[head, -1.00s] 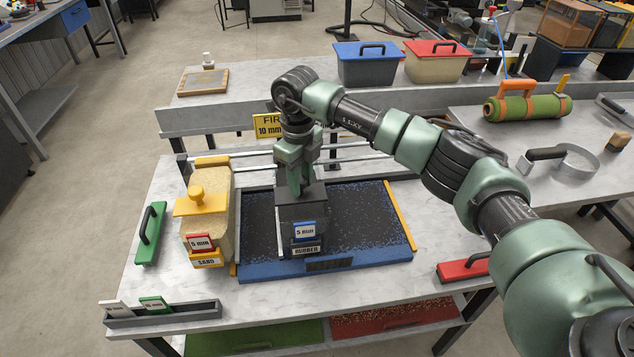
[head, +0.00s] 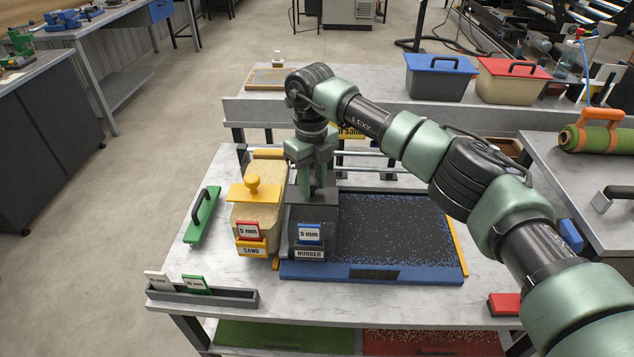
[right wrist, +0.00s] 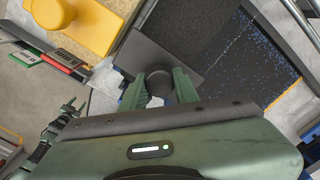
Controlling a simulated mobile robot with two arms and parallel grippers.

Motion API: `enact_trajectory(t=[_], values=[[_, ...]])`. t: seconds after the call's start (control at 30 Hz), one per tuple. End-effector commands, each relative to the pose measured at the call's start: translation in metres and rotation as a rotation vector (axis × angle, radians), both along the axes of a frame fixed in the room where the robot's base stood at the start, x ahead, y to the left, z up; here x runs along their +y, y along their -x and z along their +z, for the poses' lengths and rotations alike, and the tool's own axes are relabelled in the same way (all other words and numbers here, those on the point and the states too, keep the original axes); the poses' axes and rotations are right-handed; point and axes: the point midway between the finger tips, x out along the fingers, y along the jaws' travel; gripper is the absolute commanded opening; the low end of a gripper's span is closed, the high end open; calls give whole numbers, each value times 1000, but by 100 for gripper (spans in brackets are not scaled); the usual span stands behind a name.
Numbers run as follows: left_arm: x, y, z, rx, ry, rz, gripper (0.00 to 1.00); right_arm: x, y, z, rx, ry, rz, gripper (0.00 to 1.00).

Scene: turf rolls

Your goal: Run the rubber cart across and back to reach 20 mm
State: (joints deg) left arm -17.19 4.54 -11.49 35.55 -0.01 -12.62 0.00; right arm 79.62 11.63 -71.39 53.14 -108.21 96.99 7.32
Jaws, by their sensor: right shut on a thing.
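The dark grey rubber cart (head: 312,215) stands at the left end of the blue-framed tray (head: 400,274), close beside the sand cart. It carries a blue-edged "5 mm" plate (head: 309,234) above a "RUBBER" label. The tray bed (head: 395,228) is black with blue flecks, thicker along its edges. My right gripper (head: 318,188) is over the cart, shut on its round dark knob (right wrist: 158,80), seen in the right wrist view. The tan sand cart (head: 258,215) has a yellow knob and a red-edged "5 mm" plate. My left gripper is not in view.
A grey rack (head: 225,297) at the front left holds plates, one green. Behind are metal rails and a partly hidden yellow sign (head: 350,131). Blue-lidded (head: 440,78) and red-lidded (head: 510,80) bins stand at the back.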

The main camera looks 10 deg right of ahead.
Motion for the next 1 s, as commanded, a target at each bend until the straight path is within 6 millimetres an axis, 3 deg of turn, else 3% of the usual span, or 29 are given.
enact_trajectory(t=[0.27, 0.3, 0.37, 0.73, 1.0], values=[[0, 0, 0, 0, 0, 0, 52, 4, -2, 3, -11, -11, 2, 0], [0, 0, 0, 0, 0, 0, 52, 4, -2, 3, -11, -11, 3, 41], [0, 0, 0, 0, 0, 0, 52, 4, -2, 3, -9, -10, 3, 52], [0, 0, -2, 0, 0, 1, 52, 2, -1, 6, -6, -6, 1, 52], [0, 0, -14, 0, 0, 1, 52, 4, -2, 48, -9, -7, 2, 52]])
